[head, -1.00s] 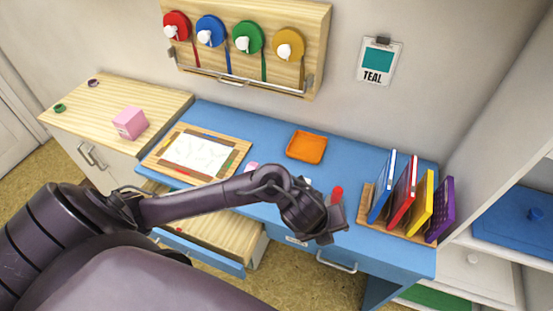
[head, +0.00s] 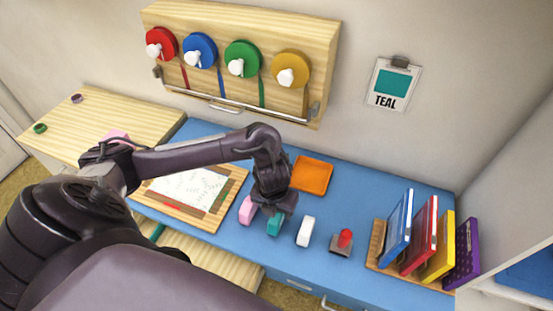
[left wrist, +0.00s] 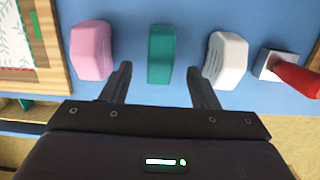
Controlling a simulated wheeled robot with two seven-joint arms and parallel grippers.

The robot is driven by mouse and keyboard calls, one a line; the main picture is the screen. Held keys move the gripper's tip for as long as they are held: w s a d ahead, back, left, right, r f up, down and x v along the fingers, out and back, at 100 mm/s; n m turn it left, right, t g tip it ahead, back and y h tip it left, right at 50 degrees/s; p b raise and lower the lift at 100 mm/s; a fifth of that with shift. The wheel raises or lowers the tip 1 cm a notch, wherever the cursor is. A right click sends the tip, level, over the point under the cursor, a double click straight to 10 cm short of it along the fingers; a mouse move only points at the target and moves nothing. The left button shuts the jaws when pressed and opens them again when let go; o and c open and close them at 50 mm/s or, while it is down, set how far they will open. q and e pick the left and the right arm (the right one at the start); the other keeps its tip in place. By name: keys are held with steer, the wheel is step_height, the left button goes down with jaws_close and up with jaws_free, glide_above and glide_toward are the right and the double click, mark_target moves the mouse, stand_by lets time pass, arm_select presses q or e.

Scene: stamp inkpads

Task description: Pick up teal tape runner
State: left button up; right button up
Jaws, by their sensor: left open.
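The teal tape runner (head: 274,224) stands on the blue desk between a pink one (head: 247,210) and a white one (head: 305,231). My left gripper (head: 272,208) is over it in the head view and hides part of it. In the left wrist view the teal tape runner (left wrist: 161,54) lies ahead of the gap between the two open fingers of my left gripper (left wrist: 160,82). The pink (left wrist: 91,50) and white (left wrist: 225,60) runners lie outside the fingers on either side. Nothing is held. My right gripper is not in view.
A red-handled stamp (head: 342,242) stands right of the white runner. Farther right is a rack with several upright coloured pads (head: 422,235). An orange tray (head: 311,175) lies behind my gripper. A wooden board with paper (head: 226,207) is to the left. A teal sign (head: 394,84) hangs above.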

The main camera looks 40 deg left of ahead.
mark_target(277, 214)
arm_select(q)
step_height(277, 214, down, 4)
steer(key=shift+w+r+p, duration=0.1)
steer(key=shift+r+p, duration=0.15)
steer(key=shift+p, duration=0.2)
steer(key=shift+w+a+f, duration=0.1)
steer(key=shift+w+f, duration=0.15)
steer(key=shift+f, duration=0.8)
steer(key=c, duration=1.1)
steer(key=shift+r, duration=0.1)
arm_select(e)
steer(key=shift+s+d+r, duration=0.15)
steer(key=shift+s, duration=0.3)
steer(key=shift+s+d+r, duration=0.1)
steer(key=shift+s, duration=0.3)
